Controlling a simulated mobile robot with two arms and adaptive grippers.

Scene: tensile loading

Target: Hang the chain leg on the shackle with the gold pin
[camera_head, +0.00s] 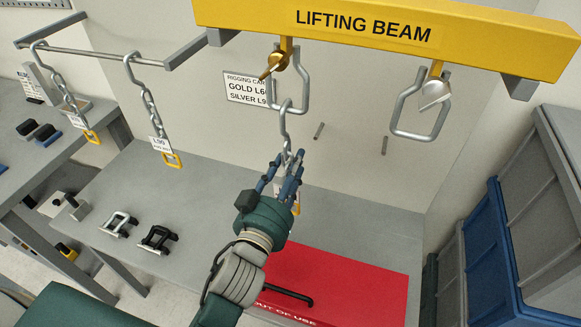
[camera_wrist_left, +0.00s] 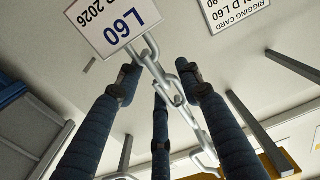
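The chain leg (camera_head: 286,128), with its L60 tag (camera_wrist_left: 118,22), is upright below the gold-pin shackle (camera_head: 304,82). Its hook top overlaps the shackle's bottom bar in the head view; I cannot tell if it bears on the bar. The gold pin (camera_head: 274,66) sits at the shackle's top. My left gripper (camera_head: 287,165) is around the chain below the hook. A yellow end link shows partly behind the gripper. My right gripper is out of view.
The lifting beam (camera_head: 380,30) also carries a silver-pin shackle (camera_head: 396,110) to the right. Two chain legs (camera_head: 148,100) (camera_head: 62,88) hang on the left rack (camera_head: 100,56). Loose shackles (camera_head: 120,223) (camera_head: 158,239) and a red out-of-use box (camera_head: 350,285) are on the bench.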

